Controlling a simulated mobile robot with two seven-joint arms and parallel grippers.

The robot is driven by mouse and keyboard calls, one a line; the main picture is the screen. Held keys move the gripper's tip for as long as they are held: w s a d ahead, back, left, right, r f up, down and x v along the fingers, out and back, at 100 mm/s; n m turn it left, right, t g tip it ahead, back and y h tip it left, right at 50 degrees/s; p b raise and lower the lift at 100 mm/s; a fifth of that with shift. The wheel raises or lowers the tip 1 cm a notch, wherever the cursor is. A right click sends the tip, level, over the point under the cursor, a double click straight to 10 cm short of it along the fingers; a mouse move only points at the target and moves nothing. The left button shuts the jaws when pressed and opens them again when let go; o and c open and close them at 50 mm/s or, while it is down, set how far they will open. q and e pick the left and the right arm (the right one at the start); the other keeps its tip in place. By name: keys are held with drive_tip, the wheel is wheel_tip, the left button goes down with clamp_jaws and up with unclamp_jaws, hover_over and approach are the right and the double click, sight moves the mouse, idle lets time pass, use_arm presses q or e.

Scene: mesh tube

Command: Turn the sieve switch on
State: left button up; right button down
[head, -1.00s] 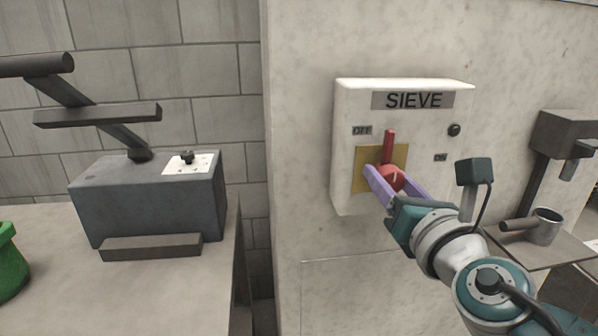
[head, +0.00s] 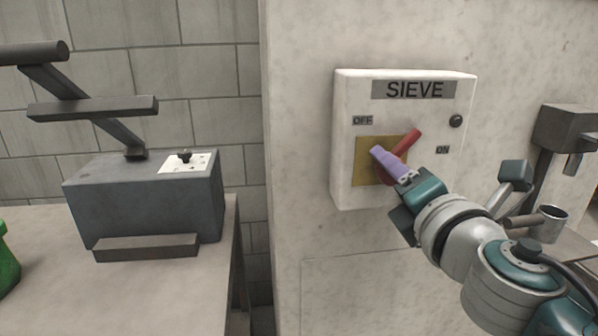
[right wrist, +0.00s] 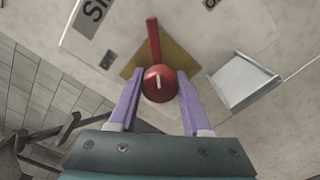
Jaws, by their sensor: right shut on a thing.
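The white SIEVE switch box (head: 347,105) is on the wall, with an OFF label (head: 362,120) at upper left and an ON label (head: 442,149) at right. Its red switch handle (head: 410,139) tilts up and to the right, pointing between the two labels. In the right wrist view the red knob (right wrist: 160,84) sits between the purple fingers of my right gripper (right wrist: 159,98). In the head view my right gripper (head: 390,164) is shut on the knob, turned sideways, and hides part of it. My left gripper is not in view.
A black button (head: 456,121) is on the box at right. A grey machine (head: 140,205) stands on a table at left, with a green object (head: 6,262) at the edge. A metal cup (head: 552,222) stands at right, below a dark machine (head: 565,128).

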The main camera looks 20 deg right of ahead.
drive_tip(key=m+b, duration=0.1)
drive_tip(key=m, duration=0.3)
drive_tip(key=shift+m, duration=2.8)
drive_tip(key=shift+c, duration=1.7)
unclamp_jaws()
drive_tip(key=shift+s, duration=0.1)
